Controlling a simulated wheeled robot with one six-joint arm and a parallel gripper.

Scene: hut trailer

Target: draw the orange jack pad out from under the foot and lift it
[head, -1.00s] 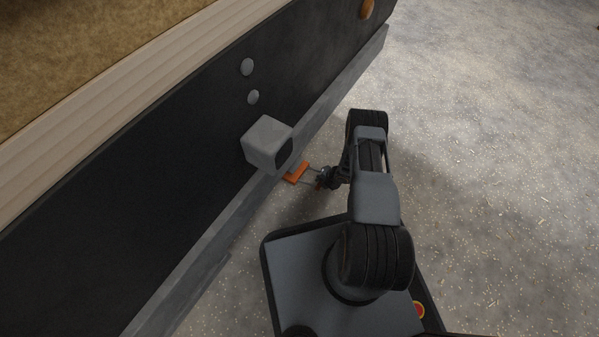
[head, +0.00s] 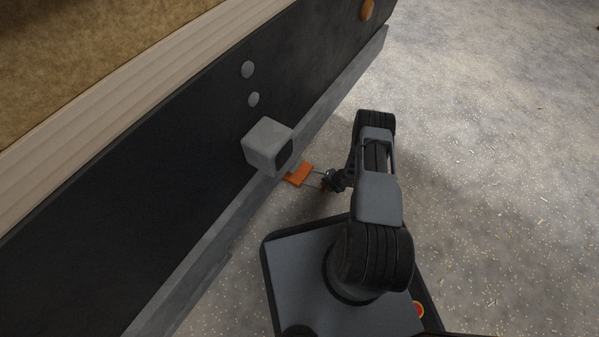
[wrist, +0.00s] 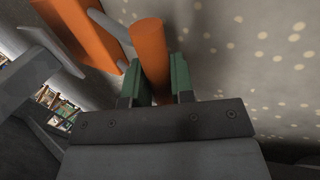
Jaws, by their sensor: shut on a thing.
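The orange jack pad (head: 299,175) lies low beside the trailer's dark side, just right of and below a grey square box end (head: 262,150). Its inner end is hidden there, and the foot cannot be made out in the head view. In the wrist view the pad (wrist: 85,32) is at upper left, joined by grey rods to an orange handle bar (wrist: 149,38). My gripper (wrist: 162,65) is shut on this bar, with a green finger on each side. In the head view my gripper (head: 324,183) is right of the pad.
The trailer's dark side panel (head: 130,185) and grey lower rail (head: 200,260) run diagonally at left. A grey metal part (wrist: 28,82) shows at left in the wrist view. The speckled floor (head: 490,170) is clear to the right.

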